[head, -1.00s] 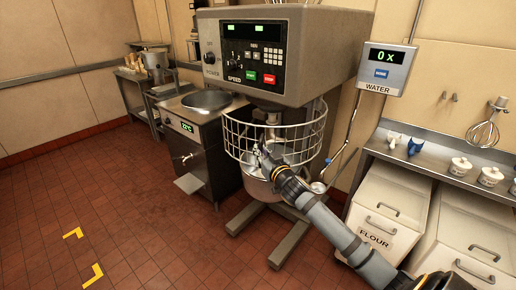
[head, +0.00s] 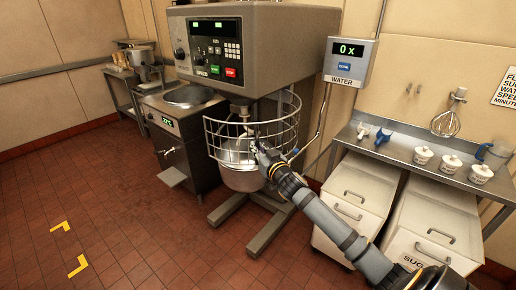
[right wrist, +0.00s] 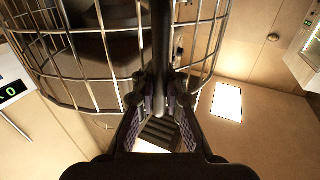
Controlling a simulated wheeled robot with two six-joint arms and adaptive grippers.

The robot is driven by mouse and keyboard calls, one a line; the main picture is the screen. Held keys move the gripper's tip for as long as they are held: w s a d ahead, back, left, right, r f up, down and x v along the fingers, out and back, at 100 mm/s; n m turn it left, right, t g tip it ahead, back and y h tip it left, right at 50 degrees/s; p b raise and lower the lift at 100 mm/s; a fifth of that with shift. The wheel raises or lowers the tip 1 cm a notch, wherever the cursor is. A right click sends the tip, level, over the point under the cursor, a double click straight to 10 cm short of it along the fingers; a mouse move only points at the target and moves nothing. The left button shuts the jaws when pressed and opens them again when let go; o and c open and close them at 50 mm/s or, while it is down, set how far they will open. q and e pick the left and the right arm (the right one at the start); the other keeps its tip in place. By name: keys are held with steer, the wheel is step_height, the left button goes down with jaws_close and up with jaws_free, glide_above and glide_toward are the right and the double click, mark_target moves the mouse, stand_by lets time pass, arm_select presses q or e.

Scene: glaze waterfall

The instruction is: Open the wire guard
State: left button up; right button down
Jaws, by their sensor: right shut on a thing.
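The wire guard (head: 222,141) is a curved cage of metal bars around the space above the mixing bowl (head: 240,180), under the mixer head. My right gripper (head: 256,148) is at the guard's front, a little right of the middle, with the arm reaching in from the lower right. In the right wrist view, the fingers (right wrist: 160,105) are closed around a dark upright bar (right wrist: 161,50) at the guard, whose wires (right wrist: 75,65) curve behind it. The exact contact is dark and hard to make out. My left gripper is not in view.
The mixer (head: 255,50) overhangs the guard. A steel unit with a basin (head: 190,96) stands close on the left. White bins (head: 355,200) and a shelf with small pots (head: 423,155) are on the right. The tiled floor at left is clear.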

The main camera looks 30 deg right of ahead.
steer(key=shift+f, duration=0.35)
steer(key=c, duration=1.7)
jaws_free()
steer(key=shift+a+r, duration=0.1)
steer(key=o, duration=0.3)
steer(key=shift+s+a+r, duration=0.15)
steer(key=shift+a+r, duration=0.05)
steer(key=shift+r, duration=0.05)
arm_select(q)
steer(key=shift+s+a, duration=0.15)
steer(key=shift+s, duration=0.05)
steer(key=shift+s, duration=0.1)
arm_select(e)
steer(key=shift+d, duration=0.15)
steer(key=shift+s+f, duration=0.1)
steer(key=shift+s, duration=0.1)
steer(key=s, duration=0.4)
steer(key=s+a, duration=0.1)
steer(key=s, duration=0.2)
